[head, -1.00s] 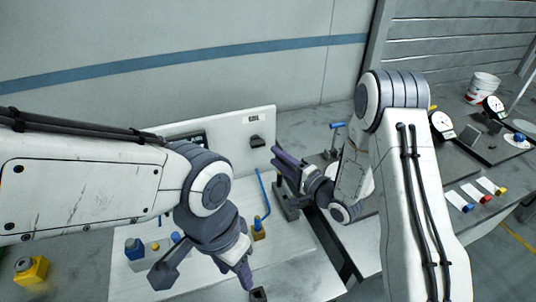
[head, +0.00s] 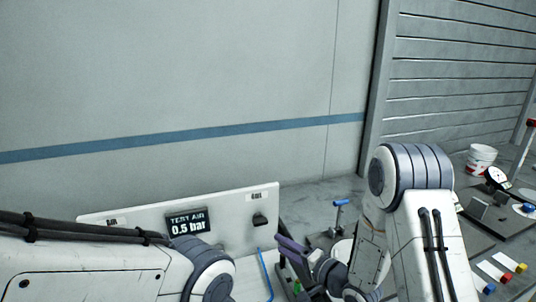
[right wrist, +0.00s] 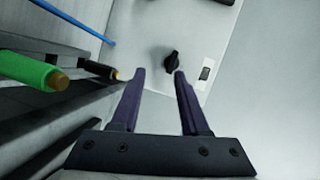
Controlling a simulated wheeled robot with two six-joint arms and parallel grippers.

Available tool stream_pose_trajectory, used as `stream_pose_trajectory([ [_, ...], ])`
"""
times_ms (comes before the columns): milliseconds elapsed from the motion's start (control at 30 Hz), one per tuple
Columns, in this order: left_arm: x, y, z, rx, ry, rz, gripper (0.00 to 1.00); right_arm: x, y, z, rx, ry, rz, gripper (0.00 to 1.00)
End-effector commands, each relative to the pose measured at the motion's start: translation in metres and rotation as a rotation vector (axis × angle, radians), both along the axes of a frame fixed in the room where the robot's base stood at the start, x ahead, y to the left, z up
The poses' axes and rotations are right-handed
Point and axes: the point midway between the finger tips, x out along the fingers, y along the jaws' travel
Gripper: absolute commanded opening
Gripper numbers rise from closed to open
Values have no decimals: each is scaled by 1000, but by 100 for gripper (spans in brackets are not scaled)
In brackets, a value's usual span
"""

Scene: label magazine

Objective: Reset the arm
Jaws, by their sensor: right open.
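My right gripper (head: 292,246) is open and empty in the head view, its purple fingers pointing left beside the right end of a white panel. In the right wrist view the two fingers of my right gripper (right wrist: 160,75) stand apart with nothing between them. A black knob (right wrist: 171,61) on the panel shows beyond the fingertips, apart from them. My left arm comes in at the lower left of the head view, but its gripper is below the picture's edge.
The white panel (head: 238,212) carries a display (head: 187,221) reading "TEST AIR 0.5 bar". A blue tube (head: 265,273) runs near its right end. A green cylinder (right wrist: 30,71) lies left of the fingers. A white bucket (head: 481,159) and a dial gauge (head: 497,175) stand far right.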

Motion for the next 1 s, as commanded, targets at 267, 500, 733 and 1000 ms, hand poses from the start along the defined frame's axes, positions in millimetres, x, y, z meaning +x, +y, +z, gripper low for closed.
stream_pose_trajectory([
  [267,0,0,0,0,0,0,50,-23,27,6,-687,9,94,45],
  [500,0,0,0,0,0,0,50,-103,28,21,-1123,114,317,45],
  [733,0,0,0,0,0,0,50,-222,23,40,-1347,218,710,45],
  [1000,0,0,0,0,0,0,50,-311,12,56,-1389,258,1057,45],
])
